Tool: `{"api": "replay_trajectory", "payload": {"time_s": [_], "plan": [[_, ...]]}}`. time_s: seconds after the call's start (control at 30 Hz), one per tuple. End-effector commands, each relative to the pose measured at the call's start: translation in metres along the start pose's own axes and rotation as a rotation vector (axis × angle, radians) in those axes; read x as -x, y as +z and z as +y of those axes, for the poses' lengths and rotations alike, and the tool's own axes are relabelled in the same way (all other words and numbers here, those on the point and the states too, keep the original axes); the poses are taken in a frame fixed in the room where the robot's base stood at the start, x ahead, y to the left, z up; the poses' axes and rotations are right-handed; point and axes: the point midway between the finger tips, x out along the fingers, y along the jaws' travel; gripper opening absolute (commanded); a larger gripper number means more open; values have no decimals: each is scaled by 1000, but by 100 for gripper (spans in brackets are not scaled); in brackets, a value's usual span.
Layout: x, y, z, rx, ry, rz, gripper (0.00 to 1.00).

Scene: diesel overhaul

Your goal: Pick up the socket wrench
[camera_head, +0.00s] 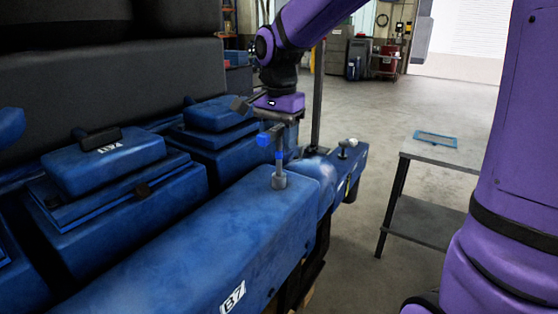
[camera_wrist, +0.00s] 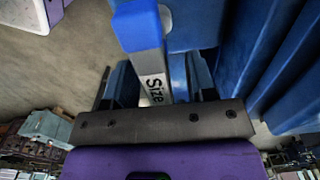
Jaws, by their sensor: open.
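My gripper (camera_head: 270,120) is at the height of the handle, with the arm reaching in from above.
Blue engine blocks (camera_head: 105,158) stand at the left. A grey table (camera_head: 462,156) with a blue tray (camera_head: 456,144) stands at the right. Open floor lies between.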

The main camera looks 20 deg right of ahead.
Motion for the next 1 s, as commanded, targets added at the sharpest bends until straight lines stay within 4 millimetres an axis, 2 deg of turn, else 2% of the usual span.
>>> {"api": "replay_trajectory", "payload": {"time_s": [0.1, 0.37, 0.5, 0.6, 1.0], "plan": [[-9, 0, 0, 1, 1, -1, 51], [-10, 0, 0, 0, 0, 0, 51], [-10, 0, 0, 0, 0, 0, 19], [-10, 0, 0, 0, 0, 0, 0], [-7, 0, 0, 0, -2, 1, 0]]}}
